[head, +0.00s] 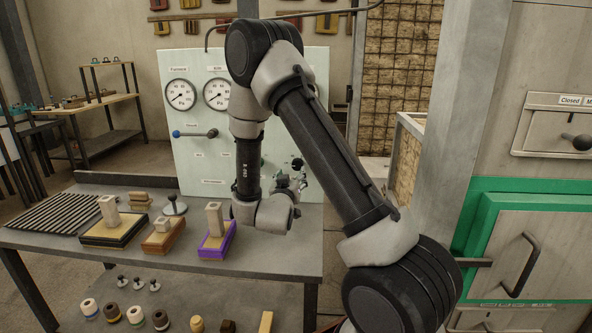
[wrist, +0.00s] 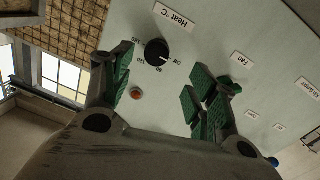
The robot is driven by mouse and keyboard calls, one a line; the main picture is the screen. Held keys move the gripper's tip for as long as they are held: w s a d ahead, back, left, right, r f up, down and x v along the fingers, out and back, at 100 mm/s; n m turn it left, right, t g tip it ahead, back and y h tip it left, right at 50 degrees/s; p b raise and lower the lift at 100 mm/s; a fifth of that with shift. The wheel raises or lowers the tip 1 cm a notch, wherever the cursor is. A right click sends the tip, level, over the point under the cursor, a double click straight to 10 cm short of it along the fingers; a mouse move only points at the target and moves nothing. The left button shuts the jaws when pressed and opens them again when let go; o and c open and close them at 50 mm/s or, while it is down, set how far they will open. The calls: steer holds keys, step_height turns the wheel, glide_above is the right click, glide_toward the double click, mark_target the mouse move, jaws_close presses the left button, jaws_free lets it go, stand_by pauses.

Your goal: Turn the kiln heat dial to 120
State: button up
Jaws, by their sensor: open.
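The kiln heat dial (wrist: 157,50) is a round black knob on a pale panel under a "Heat °C" label, in the wrist view.
A red button (wrist: 136,94) is below the dial, a "Fan" label (wrist: 240,58) to its right. A lever (head: 196,134) and gauges (head: 180,94) are on the panel's left. The bench (head: 150,240) below holds moulds with blocks. A green-framed door (head: 510,240) stands right.

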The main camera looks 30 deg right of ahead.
steer(key=x, duration=0.7)
steer(key=shift+w+d, duration=0.15)
steer(key=shift+d, duration=0.2)
steer(key=shift+c, duration=0.3)
steer(key=c, duration=0.9)
